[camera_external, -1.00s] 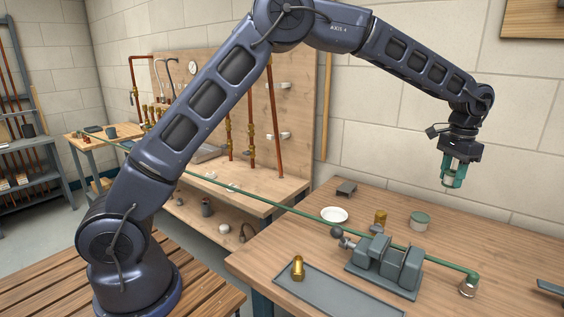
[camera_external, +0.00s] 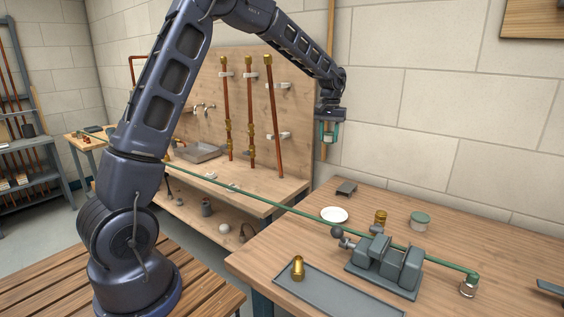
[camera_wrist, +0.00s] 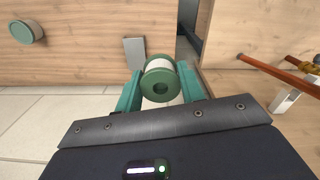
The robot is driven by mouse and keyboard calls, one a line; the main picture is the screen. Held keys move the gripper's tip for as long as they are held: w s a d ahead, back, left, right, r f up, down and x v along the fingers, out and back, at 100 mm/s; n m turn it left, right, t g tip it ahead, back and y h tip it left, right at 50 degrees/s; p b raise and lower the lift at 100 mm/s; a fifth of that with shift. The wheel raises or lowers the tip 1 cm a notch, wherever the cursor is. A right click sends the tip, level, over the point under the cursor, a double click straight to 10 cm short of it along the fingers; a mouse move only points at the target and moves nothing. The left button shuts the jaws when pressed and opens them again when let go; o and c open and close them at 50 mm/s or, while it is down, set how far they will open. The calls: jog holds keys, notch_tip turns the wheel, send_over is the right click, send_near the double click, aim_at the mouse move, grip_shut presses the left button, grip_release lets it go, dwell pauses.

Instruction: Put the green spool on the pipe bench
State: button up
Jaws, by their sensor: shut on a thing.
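The green spool (camera_wrist: 160,80), with green flanges and a pale winding, sits between the teal fingers of my gripper (camera_external: 328,137) in the wrist view. In the external view my gripper is shut on it, high in front of the back wall, and the spool is small there. A wooden bench (camera_external: 275,193) with a tall backboard carrying upright copper pipes stands to the left of and below my gripper. The spool is in the air, apart from the bench.
A workbench (camera_external: 480,228) at the right holds a vise (camera_external: 385,266), a grey tray (camera_external: 335,292), a white dish (camera_external: 334,215) and a green-lidded tin (camera_external: 420,221). A long green pipe (camera_external: 300,213) crosses both benches. Copper pipes (camera_external: 273,120) stand left of my gripper.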

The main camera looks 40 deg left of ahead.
jog(key=s+a+n, duration=0.2)
jog(key=a, duration=0.6)
jog(key=s+a+n, duration=0.2)
jog(key=a, duration=0.5)
jog(key=m, duration=0.1)
send_over(179, 167)
notch_tip(179, 167, down, 7)
notch_tip(179, 167, down, 20)
jog(key=shift+s+r, duration=0.1)
jog(key=shift+r, duration=0.05)
